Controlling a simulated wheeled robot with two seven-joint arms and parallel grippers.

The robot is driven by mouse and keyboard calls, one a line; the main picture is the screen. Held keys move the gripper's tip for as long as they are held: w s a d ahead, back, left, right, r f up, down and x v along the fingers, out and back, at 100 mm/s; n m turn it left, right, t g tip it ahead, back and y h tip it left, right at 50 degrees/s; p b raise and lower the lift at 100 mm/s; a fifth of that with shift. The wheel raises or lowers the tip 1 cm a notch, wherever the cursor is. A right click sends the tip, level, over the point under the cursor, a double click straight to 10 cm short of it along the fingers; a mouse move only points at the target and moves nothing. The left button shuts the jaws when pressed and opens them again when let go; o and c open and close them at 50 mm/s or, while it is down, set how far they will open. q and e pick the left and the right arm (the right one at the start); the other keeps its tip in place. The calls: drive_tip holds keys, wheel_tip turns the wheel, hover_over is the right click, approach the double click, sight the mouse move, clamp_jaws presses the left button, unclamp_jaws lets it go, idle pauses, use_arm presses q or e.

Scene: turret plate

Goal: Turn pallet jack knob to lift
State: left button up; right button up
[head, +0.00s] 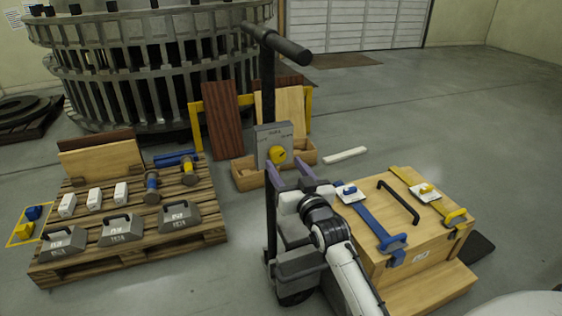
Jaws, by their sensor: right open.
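The pallet jack stands upright in the middle of the head view, with a black T-shaped handle (277,43) on a dark post. A grey control box (273,135) is fixed on the post, with small lettering that I cannot read surely. The yellow knob (277,155) is on the lower part of the box's front face. My right gripper (288,168) is open, its two purple fingers pointing up just below the knob. I cannot tell whether a finger touches the knob. My left gripper is not in view.
A wooden pallet (185,239) at the left carries grey weights, white blocks and dumbbells. A wooden crate (436,245) with blue and yellow clasps stands close to the right of my arm. A large grey turret (150,60) fills the back left.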

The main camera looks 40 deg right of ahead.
sight(279, 157)
drive_tip(key=shift+x, duration=1.9)
drive_tip(key=c, duration=1)
drive_tip(key=shift+c, duration=0.2)
